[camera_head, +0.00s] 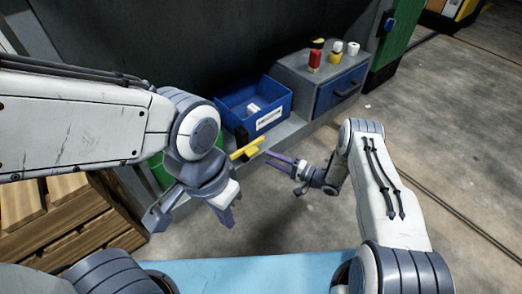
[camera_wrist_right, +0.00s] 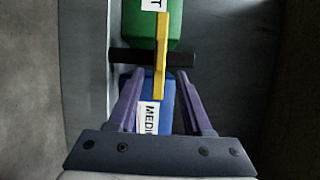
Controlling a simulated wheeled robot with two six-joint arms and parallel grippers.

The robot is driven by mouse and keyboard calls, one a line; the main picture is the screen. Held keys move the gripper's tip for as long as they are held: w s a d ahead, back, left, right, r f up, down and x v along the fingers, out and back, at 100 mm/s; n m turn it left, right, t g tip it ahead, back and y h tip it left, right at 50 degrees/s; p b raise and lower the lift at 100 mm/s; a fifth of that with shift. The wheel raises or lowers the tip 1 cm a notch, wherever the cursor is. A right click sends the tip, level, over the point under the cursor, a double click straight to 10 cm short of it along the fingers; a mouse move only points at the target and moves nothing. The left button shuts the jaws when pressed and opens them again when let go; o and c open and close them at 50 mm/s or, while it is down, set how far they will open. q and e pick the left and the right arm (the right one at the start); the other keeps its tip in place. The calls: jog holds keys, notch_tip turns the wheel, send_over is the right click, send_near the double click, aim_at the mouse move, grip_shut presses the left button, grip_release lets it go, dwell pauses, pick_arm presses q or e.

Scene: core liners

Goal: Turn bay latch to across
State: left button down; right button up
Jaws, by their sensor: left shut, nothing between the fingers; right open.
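The bay latch is a yellow bar (camera_head: 247,149) on a dark mount at the front of the bay, between the blue bin and a green bin. In the right wrist view the yellow bar (camera_wrist_right: 161,50) runs up and down the picture, crossing a black bar (camera_wrist_right: 181,59). My right gripper (camera_head: 269,157) is open, just right of the latch. In its wrist view the purple fingers (camera_wrist_right: 159,76) appear on either side of the bar's lower part; contact cannot be told. My left gripper (camera_head: 229,216) is shut and empty, pointing down in front of the bay.
A blue bin (camera_head: 274,117) with a white label holds a small white item. A grey cabinet (camera_head: 305,72) with a blue drawer carries several small containers. A green bin (camera_wrist_right: 148,32) lies beyond the latch. Wooden pallets (camera_head: 60,215) stand at left; floor at right is clear.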

jog(key=v, duration=0.2)
jog(key=shift+s+d, duration=0.1)
jog(key=shift+d, duration=0.15)
jog(key=w+a+r+n+h+p, duration=0.25)
jog(key=w+r, duration=0.25)
jog(key=r, duration=0.3)
jog(key=w+a+r+n+h+p, duration=0.25)
jog(key=w+r+h, duration=0.2)
jog(key=r, duration=0.25)
jog(key=s+a+r+n+g+h+p, duration=0.1)
jog(key=s+r+h+p, duration=0.1)
jog(key=r, duration=0.4)
jog(key=s+a+r+n+h+p, duration=0.1)
jog(key=a+r+h, duration=0.1)
jog(key=r, duration=0.4)
jog(key=s+r+n+g+h+p, duration=0.2)
jog(key=s+r+g+p, duration=0.1)
jog(key=s+r, duration=0.85)
jog(key=s+d+r+n+g+h+p, duration=0.1)
jog(key=s+r+n+g+p, duration=0.15)
jog(key=s, duration=1.15)
jog(key=s+d+r+n+g+p, duration=0.1)
jog(key=s+r+n+g, duration=0.2)
jog(key=s, duration=1.1)
notch_tip(320, 180, up, 39)
jog(key=p, duration=3.8)
jog(key=shift+s+d+f+m, duration=0.15)
jog(key=shift+s+d+m, duration=0.15)
jog(key=shift+s+m, duration=0.05)
